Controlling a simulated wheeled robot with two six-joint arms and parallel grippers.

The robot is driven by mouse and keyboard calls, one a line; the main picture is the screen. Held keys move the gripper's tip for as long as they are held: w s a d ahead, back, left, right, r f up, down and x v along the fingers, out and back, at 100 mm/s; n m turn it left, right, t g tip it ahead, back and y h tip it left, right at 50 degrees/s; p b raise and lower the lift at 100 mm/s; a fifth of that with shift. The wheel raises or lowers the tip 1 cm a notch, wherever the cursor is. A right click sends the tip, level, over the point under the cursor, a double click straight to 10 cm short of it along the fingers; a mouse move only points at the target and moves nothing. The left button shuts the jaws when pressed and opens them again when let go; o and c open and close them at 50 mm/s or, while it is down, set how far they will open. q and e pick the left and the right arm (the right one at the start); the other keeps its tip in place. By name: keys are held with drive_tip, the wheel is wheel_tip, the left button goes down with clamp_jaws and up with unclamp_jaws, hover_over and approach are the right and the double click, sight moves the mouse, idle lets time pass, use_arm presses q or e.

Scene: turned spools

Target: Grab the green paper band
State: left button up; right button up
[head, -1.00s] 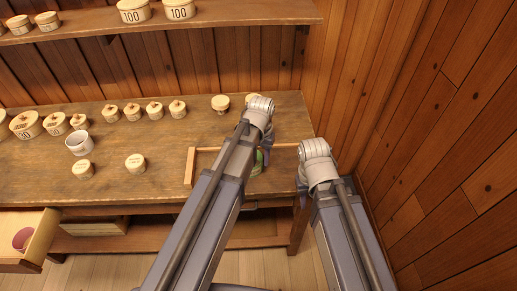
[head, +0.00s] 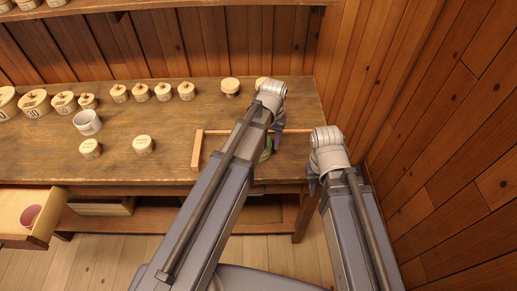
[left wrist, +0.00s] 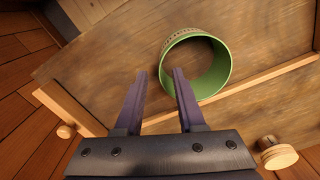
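In the head view only a sliver of the band (head: 267,149) shows beside my left arm.
An open drawer (head: 45,222) holds a pink cup (head: 31,215). A plank wall (head: 440,150) closes the right side.

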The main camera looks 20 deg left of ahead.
sight(270, 150)
use_arm(q)
wheel_tip(270, 150, down, 5)
drive_tip(key=b, duration=0.5)
drive_tip(key=shift+w+a+f, duration=0.1)
drive_tip(key=shift+w, duration=0.05)
clamp_jaws()
